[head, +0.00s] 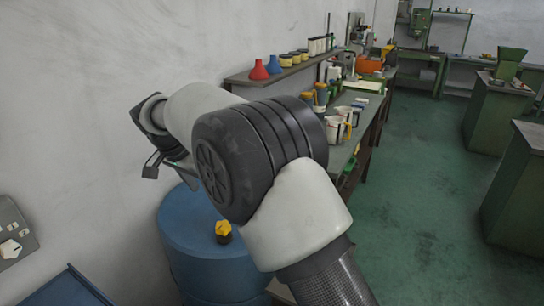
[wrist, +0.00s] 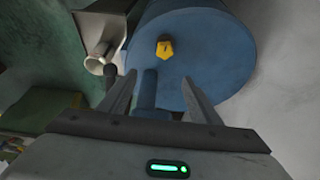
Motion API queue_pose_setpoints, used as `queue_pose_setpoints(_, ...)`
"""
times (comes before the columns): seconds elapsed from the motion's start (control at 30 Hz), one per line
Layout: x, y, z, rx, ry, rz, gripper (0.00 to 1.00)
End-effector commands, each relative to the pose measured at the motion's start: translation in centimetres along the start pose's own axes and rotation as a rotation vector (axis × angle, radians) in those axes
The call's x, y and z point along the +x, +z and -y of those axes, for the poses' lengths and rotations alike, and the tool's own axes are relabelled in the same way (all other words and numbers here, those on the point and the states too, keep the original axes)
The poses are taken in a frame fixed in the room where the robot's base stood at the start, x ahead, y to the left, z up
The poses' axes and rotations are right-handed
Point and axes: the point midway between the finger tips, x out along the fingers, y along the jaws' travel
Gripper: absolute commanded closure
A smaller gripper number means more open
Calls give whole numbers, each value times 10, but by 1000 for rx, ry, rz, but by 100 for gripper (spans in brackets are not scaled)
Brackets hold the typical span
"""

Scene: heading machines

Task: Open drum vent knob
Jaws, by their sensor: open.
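The blue drum (head: 205,262) stands in front of me against the wall. Its yellow vent knob (head: 223,228) sits on the drum top on a dark base. In the wrist view the knob (wrist: 165,48) is on the drum's blue lid (wrist: 215,50), ahead of the fingertips and clear of them. My gripper (wrist: 159,77) is open, with the knob beyond the gap between its fingers. A blue upright shape (wrist: 148,92) shows between the fingers in that view; I cannot tell what it is. In the head view my gripper (head: 153,165) is partly hidden by my arm, left of and above the knob.
A wall box with a white knob (head: 11,249) is at the far left. A blue panel (head: 65,288) is at the lower left. A workbench with bottles and jugs (head: 340,128) runs along the wall behind my arm. The green floor (head: 425,200) at right is clear.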

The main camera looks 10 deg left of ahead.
Motion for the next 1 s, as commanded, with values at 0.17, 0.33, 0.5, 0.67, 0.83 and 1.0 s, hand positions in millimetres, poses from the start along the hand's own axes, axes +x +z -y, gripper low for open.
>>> queue_pose_setpoints(0.17,-19,-24,-26,-18,-10,10,42)
queue_pose_setpoints(0.33,-34,-40,-52,-40,-19,21,42)
queue_pose_setpoints(0.5,-49,-55,-78,-61,-29,30,42)
queue_pose_setpoints(0.67,-63,-68,-105,-81,-40,36,42)
queue_pose_setpoints(0.83,-77,-78,-134,-101,-52,41,42)
queue_pose_setpoints(1.0,-89,-85,-160,-121,-63,44,42)
